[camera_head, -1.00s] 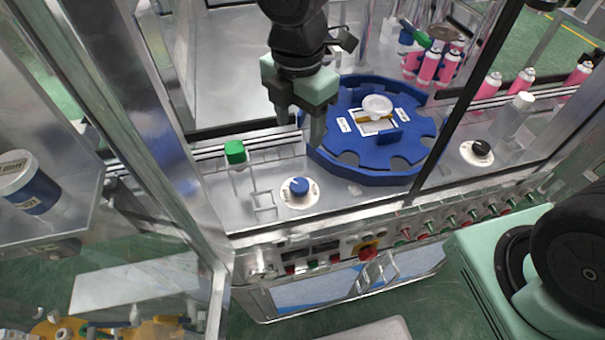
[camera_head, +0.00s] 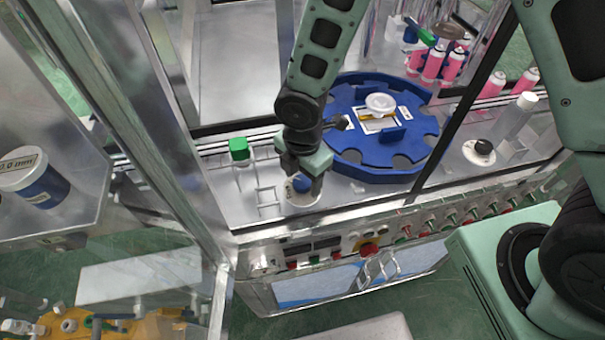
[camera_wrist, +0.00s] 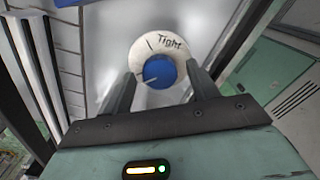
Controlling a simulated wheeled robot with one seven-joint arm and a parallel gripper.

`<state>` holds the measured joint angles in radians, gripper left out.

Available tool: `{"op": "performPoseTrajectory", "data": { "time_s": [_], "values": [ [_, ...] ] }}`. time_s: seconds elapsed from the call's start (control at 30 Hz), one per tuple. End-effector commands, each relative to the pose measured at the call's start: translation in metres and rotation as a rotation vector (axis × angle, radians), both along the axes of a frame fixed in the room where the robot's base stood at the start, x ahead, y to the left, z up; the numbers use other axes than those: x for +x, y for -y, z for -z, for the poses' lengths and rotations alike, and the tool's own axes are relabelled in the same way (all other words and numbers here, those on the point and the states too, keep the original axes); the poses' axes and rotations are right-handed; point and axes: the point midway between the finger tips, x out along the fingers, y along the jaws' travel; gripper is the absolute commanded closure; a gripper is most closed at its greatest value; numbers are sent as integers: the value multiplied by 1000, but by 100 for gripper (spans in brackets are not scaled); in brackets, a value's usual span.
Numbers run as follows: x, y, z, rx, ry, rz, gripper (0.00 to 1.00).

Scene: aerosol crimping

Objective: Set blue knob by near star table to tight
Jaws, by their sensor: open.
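The blue knob (camera_head: 301,184) sits on a round white dial on the metal deck, left of the blue star table (camera_head: 350,160). In the wrist view the blue knob (camera_wrist: 159,71) lies between the tips of my open gripper (camera_wrist: 160,88), one finger on each side. The dial (camera_wrist: 177,43) reads "Tight" beside a short black line. A pale pointer line on the knob runs toward the lower left, away from that mark. In the head view my gripper (camera_head: 302,180) is over the knob and partly hides it. I cannot tell whether the fingers touch it.
A green block (camera_head: 239,150) stands on the deck left of my gripper. A glass-panel frame post (camera_head: 185,165) rises on the left. Buttons (camera_head: 368,249) line the front panel.

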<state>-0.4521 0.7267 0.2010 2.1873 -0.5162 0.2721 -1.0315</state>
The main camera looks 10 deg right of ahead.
Motion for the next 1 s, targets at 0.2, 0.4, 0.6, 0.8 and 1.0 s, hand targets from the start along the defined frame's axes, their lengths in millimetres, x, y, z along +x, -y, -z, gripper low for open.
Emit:
{"op": "performPoseTrajectory", "data": {
  "time_s": [0.2, 0.4, 0.6, 0.8, 1.0],
  "values": [
    [0, 0, 1, 1, 1, 0, 41],
    [0, 0, 1, 1, 1, 0, 83],
    [0, 0, 1, 1, 1, 3, 86],
    [0, 0, 1, 1, 1, 45, 86],
    [1, 0, 2, 1, 2, 160, 86]
  ]
}}
